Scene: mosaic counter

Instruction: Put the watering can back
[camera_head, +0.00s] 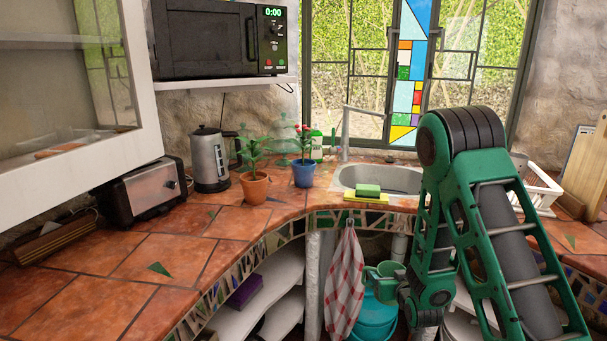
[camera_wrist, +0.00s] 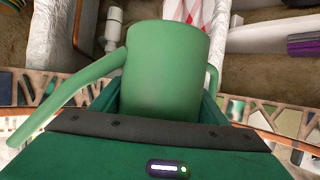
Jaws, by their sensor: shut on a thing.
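The green watering can (camera_wrist: 166,65) is held upright-looking in front of my wrist, its spout reaching out to the left and its handle partly showing at the right. It also shows in the head view as a small pale green shape (camera_head: 386,268). My gripper (camera_head: 395,288) is shut on the watering can, below the counter's front edge, in front of the lower shelves. The fingertips are mostly hidden by the can and my wrist.
The tiled counter (camera_head: 190,245) holds two potted plants, in a terracotta pot (camera_head: 254,188) and a blue pot (camera_head: 304,175), a kettle (camera_head: 209,160) and a toaster (camera_head: 146,190). A red-and-white towel (camera_head: 345,275) hangs beside my gripper. The sink (camera_head: 385,178) lies behind my arm.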

